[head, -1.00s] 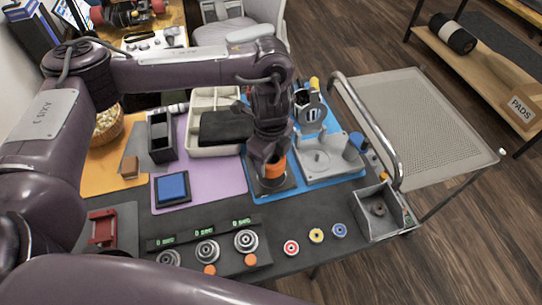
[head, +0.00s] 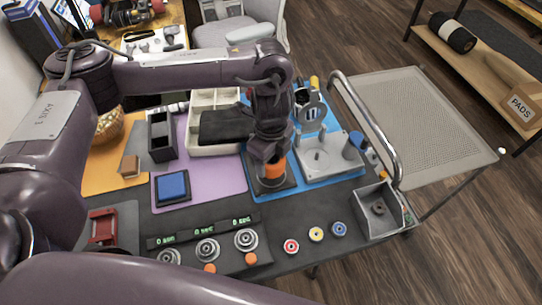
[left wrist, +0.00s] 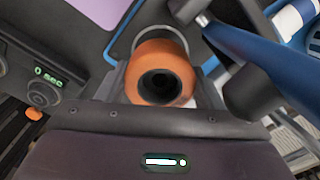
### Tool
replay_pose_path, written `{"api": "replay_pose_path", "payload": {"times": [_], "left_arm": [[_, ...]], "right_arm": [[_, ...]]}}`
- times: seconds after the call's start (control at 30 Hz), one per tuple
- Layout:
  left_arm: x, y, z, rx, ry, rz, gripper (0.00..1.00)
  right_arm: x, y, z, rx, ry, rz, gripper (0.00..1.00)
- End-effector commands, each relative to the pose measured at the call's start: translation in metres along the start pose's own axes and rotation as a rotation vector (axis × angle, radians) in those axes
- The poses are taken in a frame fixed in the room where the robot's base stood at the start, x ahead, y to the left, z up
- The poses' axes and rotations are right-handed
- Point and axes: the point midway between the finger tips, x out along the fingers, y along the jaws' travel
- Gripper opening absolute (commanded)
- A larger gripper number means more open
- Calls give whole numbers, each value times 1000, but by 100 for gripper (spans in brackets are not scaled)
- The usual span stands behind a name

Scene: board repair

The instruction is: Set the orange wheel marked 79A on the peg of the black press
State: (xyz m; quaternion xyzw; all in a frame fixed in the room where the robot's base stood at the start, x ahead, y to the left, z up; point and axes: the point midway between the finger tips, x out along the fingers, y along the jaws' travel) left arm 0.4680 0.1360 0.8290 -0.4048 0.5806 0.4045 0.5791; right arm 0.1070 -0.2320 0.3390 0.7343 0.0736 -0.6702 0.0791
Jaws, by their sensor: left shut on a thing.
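The orange wheel (head: 271,171) is in my left gripper (head: 268,160), over a black base plate (head: 287,186) on the blue mat, apparently the black press. In the left wrist view, the orange wheel (left wrist: 149,60) shows end-on with a dark hole in its middle. My left gripper (left wrist: 160,90) is shut on it, with a finger at each side. The gripper and wheel hide the peg, so I cannot tell whether the wheel is around it. The 79A mark cannot be read. My right gripper is not in view.
A grey fixture (head: 325,158) stands close to the right of the wheel. A grey bin (head: 378,222) is at the table's right corner. Several small coloured wheels, including a red one (head: 291,247), lie near the front edge. A blue pad (head: 172,186) lies left on the purple mat.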

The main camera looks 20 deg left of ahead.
Motion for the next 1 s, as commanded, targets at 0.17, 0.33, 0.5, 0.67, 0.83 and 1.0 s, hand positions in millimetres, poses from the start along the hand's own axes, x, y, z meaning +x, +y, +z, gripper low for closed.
{"api": "replay_pose_path", "payload": {"times": [0.17, 0.33, 0.5, 0.67, 0.83, 1.0], "left_arm": [[5, 0, 0, 0, 1, 0, 34], [10, 0, 0, 1, 0, -1, 34], [13, 0, 0, 1, 0, -1, 34], [14, 0, 0, 1, 0, -1, 34], [14, 0, 0, 0, 0, -1, 34], [14, 0, 0, 0, 0, -1, 34]], "right_arm": [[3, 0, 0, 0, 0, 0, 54], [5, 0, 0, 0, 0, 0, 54], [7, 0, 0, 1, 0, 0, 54], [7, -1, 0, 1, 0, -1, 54], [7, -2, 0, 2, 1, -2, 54], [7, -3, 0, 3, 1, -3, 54]]}}
